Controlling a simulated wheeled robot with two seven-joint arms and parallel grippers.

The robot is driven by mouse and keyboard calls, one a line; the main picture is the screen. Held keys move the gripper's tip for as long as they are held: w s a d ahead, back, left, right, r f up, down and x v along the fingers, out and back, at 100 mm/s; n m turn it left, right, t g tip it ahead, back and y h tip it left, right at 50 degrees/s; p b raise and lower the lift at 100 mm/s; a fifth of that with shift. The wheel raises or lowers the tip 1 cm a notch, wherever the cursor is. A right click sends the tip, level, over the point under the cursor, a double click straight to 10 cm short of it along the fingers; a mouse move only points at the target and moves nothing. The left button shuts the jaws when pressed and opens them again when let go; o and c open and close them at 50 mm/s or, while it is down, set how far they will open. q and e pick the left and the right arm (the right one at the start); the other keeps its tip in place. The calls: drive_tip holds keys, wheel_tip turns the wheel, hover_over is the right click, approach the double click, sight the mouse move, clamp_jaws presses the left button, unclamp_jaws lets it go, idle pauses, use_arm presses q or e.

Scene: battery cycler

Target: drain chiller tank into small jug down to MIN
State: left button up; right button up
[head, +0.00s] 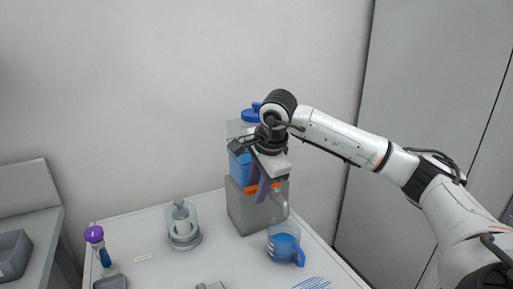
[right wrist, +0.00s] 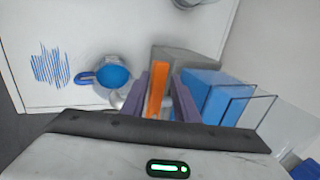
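The chiller tank (head: 240,165) is a clear box of blue liquid on a grey block (head: 248,212), partly hidden by my right arm; the tank shows in the right wrist view too (right wrist: 205,95). Its MIN mark cannot be made out. An orange tap lever (head: 250,189) sits at its front, above a pale spout (head: 280,206). The small jug (head: 283,243), with a blue handle, stands below the spout and holds blue liquid (right wrist: 114,75). My right gripper (head: 263,190) is open, its purple fingers on either side of the orange lever (right wrist: 156,88). My left gripper is out of view.
A glass vessel on a round base (head: 184,225) stands left of the block. Blue stripes (head: 312,284) lie at the front. A wall closes off the back.

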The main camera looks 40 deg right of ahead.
drive_tip(key=p+v, duration=0.4)
drive_tip(key=v, duration=0.3)
drive_tip(key=shift+r+p, duration=0.3)
drive_tip(key=shift+r, duration=0.1)
idle(0.6)
